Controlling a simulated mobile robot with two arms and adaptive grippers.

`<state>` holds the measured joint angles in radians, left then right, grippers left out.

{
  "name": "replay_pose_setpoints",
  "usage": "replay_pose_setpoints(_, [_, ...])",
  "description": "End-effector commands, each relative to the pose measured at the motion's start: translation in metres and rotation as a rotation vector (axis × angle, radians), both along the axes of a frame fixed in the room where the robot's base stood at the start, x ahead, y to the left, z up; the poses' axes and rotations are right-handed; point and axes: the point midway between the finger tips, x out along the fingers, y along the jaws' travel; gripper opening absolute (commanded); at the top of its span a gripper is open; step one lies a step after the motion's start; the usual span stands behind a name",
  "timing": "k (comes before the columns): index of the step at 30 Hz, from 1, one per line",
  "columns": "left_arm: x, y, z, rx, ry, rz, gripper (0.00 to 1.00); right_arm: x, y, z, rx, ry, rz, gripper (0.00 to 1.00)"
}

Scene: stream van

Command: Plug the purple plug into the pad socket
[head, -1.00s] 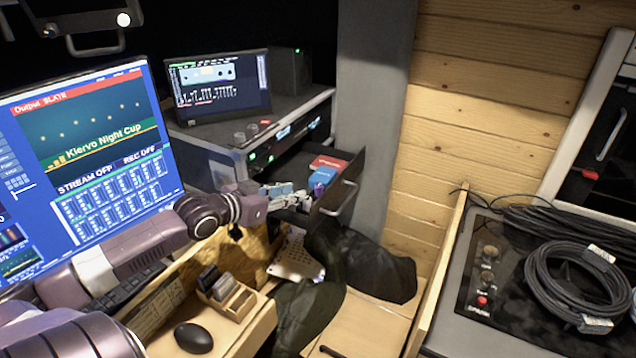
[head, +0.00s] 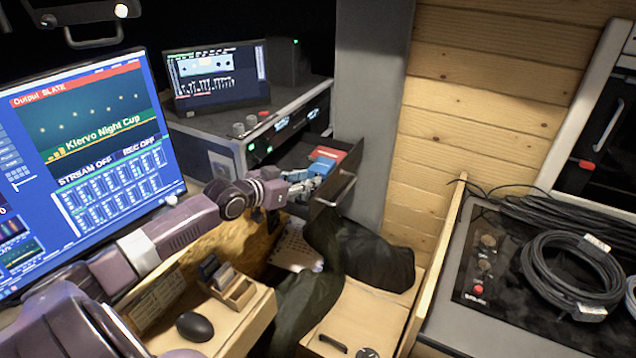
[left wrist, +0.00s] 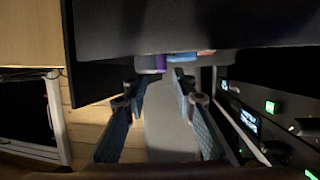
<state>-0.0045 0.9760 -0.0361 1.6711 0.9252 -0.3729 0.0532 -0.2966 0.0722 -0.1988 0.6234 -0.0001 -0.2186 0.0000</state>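Blue (head: 322,166) and red (head: 328,154) items lie in the drawer, partly behind the gripper. I cannot make out the pad socket. My right gripper is out of view.
A large monitor (head: 105,165) stands at left. A wooden card holder (head: 235,291) and a mouse (head: 195,327) sit on the desk. A pale perforated panel (head: 294,250) and dark cloth (head: 365,262) lie below the drawer. A coiled cable (head: 575,275) rests at right.

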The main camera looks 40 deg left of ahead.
Motion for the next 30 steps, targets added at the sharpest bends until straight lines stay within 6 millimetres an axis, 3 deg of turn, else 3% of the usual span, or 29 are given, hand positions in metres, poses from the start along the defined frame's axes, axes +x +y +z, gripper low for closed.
replay_pose_setpoints(14, [0.044, -0.004, -0.015, -0.002, -0.003, 0.001, 0.25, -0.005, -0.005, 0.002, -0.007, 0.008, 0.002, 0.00])
replay_pose_setpoints(25, [0.049, -0.005, -0.018, 0.000, 0.000, -0.001, 0.25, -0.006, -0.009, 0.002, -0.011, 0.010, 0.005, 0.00])
replay_pose_setpoints(30, [0.049, -0.005, -0.018, 0.001, 0.000, -0.001, 0.07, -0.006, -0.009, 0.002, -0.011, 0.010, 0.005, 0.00])
